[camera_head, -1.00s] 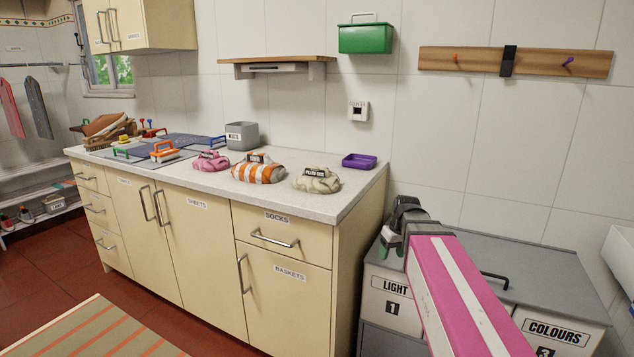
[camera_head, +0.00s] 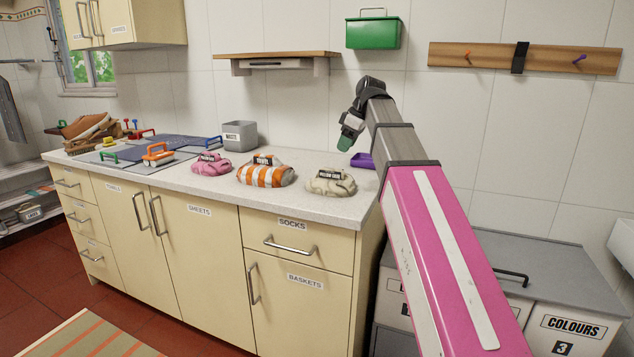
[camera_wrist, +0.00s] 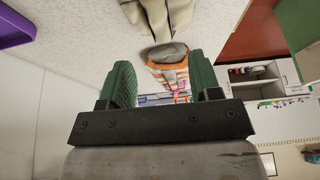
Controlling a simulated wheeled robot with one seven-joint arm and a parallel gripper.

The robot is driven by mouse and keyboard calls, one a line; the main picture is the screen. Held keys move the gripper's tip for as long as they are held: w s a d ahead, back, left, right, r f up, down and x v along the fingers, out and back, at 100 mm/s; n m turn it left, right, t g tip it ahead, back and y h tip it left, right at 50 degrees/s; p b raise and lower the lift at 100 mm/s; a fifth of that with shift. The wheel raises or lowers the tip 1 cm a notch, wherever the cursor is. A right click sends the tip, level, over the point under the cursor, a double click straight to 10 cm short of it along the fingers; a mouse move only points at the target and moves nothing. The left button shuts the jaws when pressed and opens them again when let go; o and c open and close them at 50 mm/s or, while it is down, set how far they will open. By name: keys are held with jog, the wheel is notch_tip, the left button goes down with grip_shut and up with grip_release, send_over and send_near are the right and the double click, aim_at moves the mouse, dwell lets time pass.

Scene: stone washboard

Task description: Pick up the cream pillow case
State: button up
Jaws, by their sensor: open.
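The cream pillow case (camera_head: 331,182) is a folded bundle with a dark label, lying on the counter at the right of a row of laundry. In the wrist view the cream cloth (camera_wrist: 160,18) shows at the top, beyond the fingers. My gripper (camera_head: 350,132) is above the counter, up and slightly right of the pillow case, apart from it. Its green fingers (camera_wrist: 165,85) are apart, with nothing held between them. An orange-and-white striped bundle (camera_head: 266,172) lies left of the pillow case, and a pink bundle (camera_head: 211,164) lies farther left.
A purple tray (camera_head: 363,161) stands on the counter behind the pillow case, partly hidden by my arm. A grey bin (camera_head: 239,135) stands at the back. A shelf (camera_head: 277,56) and a green box (camera_head: 372,33) are on the wall above.

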aim_at(332, 168)
jog(key=x, duration=0.7)
jog(key=a+x, duration=0.1)
jog(key=x, duration=0.2)
jog(key=shift+w, duration=0.2)
jog(key=c, duration=1.1)
